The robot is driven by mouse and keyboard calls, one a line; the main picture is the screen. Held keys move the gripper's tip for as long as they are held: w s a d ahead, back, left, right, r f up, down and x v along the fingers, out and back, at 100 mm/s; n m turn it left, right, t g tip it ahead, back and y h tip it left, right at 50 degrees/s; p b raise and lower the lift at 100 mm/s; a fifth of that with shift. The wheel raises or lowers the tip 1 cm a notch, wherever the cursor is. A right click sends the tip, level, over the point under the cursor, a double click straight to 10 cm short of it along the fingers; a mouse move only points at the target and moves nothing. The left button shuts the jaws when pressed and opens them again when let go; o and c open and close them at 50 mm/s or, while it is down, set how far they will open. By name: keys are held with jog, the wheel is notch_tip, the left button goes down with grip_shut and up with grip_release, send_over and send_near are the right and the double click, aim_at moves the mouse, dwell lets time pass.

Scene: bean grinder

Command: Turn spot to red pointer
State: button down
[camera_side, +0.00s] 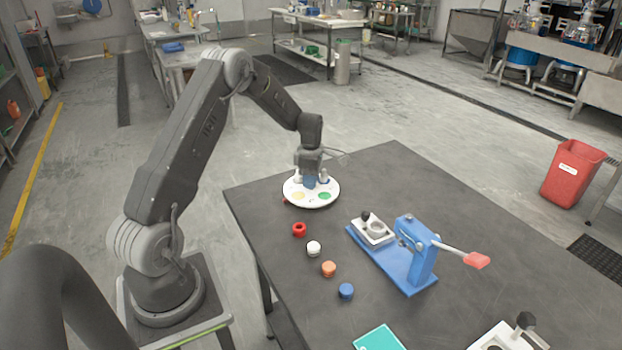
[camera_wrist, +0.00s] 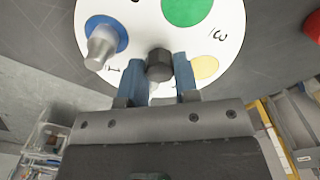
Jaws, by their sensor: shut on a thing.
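My gripper (camera_side: 311,182) points down over the disc's middle. In the wrist view its blue fingers (camera_wrist: 159,80) are shut on a dark hexagonal knob (camera_wrist: 159,63). A small red bit (camera_side: 285,200) shows at the disc's left edge, probably the pointer; it is mostly hidden.
A blue lever press (camera_side: 418,260) stands to the right.

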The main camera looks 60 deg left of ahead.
jog(key=shift+n, duration=6.7)
jog(key=c, duration=0.8)
grip_release()
jog(key=shift+c, duration=0.2)
jog(key=shift+r, duration=0.1)
notch_tip(320, 180, up, 14)
jog(key=shift+d, duration=0.15)
